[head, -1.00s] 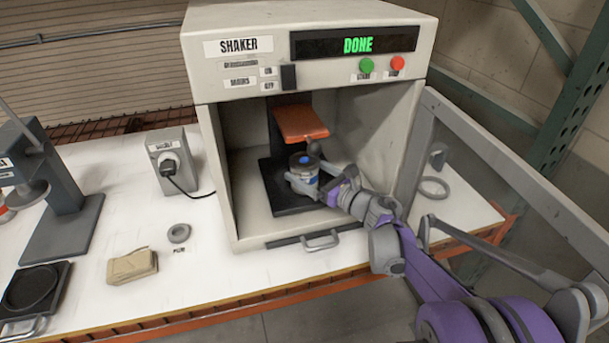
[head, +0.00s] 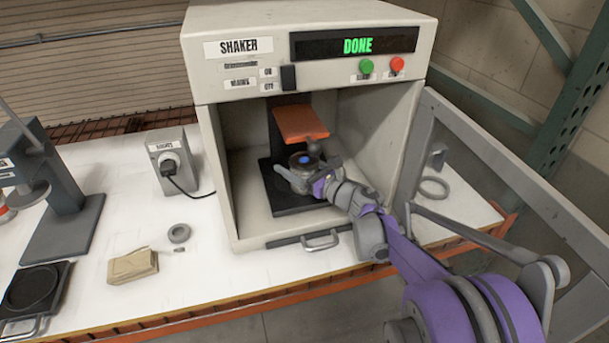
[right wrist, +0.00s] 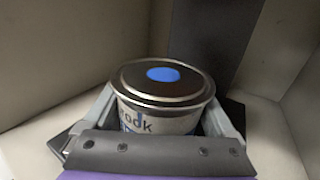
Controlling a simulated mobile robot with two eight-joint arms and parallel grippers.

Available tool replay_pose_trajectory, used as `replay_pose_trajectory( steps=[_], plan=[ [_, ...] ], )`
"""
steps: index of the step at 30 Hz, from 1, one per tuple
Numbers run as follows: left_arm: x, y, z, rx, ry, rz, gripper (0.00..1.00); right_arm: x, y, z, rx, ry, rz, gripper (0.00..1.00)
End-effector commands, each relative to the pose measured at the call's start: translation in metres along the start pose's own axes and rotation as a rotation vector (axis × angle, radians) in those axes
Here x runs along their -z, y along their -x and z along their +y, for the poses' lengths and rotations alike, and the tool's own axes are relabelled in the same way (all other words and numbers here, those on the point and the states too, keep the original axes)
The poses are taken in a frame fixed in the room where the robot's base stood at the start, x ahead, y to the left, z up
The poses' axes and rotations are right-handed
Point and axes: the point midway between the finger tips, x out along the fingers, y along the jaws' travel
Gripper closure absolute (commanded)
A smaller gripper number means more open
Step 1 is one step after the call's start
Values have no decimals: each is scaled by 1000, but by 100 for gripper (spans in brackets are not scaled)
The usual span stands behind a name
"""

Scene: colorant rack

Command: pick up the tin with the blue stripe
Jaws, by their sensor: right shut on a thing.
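The tin (head: 304,161) stands upright inside the shaker, with a dark lid that has a blue dot on top. In the right wrist view the tin (right wrist: 160,90) shows a pale label with dark letters and a little blue at its lower edge. My right gripper (head: 301,180) reaches in from the front right and is shut on the tin, one finger on each side. In the right wrist view its fingers (right wrist: 160,125) flank the tin; the wrist hides the tin's lower part. My left gripper is not in view.
The shaker (head: 216,150) is open at the front, its display reading DONE. An orange clamp plate (head: 301,124) hangs above the tin, over a black base plate (head: 283,203). The shaker's side walls stand close. A handle (head: 320,241) juts out below the opening.

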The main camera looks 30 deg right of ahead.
Motion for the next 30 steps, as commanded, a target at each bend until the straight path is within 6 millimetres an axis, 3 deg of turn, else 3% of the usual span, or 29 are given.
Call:
replay_pose_trajectory(
  steps=[14,30],
  plan=[
    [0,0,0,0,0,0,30,-4,0,0,0,0,0,94],
    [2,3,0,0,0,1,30,-37,0,0,0,-1,0,94]
  ],
)
